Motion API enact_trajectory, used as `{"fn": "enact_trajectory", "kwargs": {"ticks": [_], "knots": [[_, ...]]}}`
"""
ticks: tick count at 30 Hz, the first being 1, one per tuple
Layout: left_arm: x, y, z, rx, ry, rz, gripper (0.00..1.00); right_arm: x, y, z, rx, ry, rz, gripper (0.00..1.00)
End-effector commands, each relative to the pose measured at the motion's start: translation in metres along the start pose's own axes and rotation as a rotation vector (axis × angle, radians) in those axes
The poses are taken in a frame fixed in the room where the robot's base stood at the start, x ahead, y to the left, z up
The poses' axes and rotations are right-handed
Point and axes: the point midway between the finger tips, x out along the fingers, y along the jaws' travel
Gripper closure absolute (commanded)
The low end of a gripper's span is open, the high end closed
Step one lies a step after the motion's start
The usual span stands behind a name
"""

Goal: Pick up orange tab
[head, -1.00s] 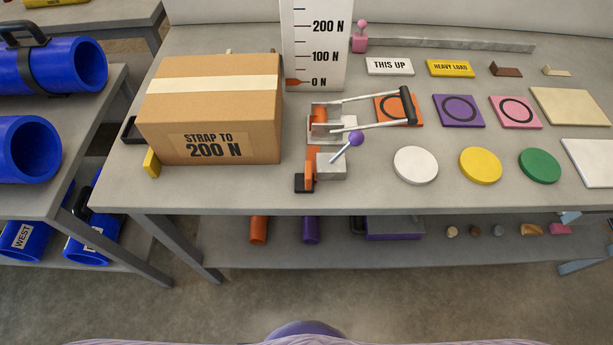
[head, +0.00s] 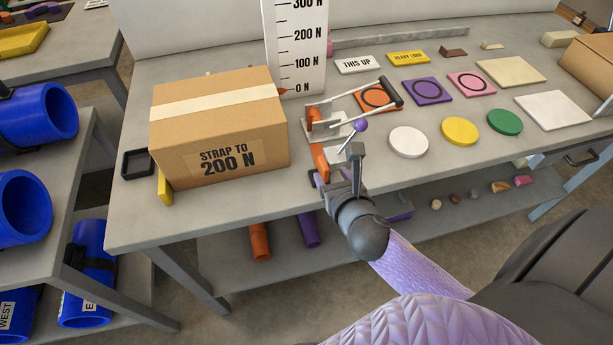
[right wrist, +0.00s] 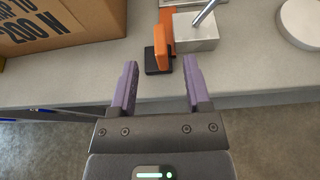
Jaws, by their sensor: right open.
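My right gripper (right wrist: 160,68) is open and empty. Its two purple fingers point at the tab, which shows beyond and between the tips, apart from them. In the head view this gripper (head: 340,174) is at the table's front edge. My left gripper is not in view.
A grey metal block (right wrist: 195,32) with a lever stands right of the tab. The purple lever knob (head: 361,125) is close to my gripper. A cardboard box (head: 218,140) stands to the left. A white disc (head: 408,142) lies to the right.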

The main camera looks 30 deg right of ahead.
Motion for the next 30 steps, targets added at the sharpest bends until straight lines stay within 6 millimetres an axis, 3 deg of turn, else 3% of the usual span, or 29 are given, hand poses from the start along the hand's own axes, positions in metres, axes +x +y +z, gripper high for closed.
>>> {"fn": "enact_trajectory", "kwargs": {"ticks": [9,17,26,30], "knots": [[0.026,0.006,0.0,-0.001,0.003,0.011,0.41,0.058,0.001,-0.006,0.006,0.002,0.001,0.38],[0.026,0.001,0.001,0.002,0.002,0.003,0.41,0.064,0.001,-0.003,0.006,0.003,0.003,0.38],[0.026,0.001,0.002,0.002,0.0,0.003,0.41,0.064,0.001,-0.003,0.006,0.003,0.003,0.98],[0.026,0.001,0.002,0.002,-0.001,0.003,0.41,0.064,0.001,-0.004,0.006,0.003,0.003,1.0]]}}
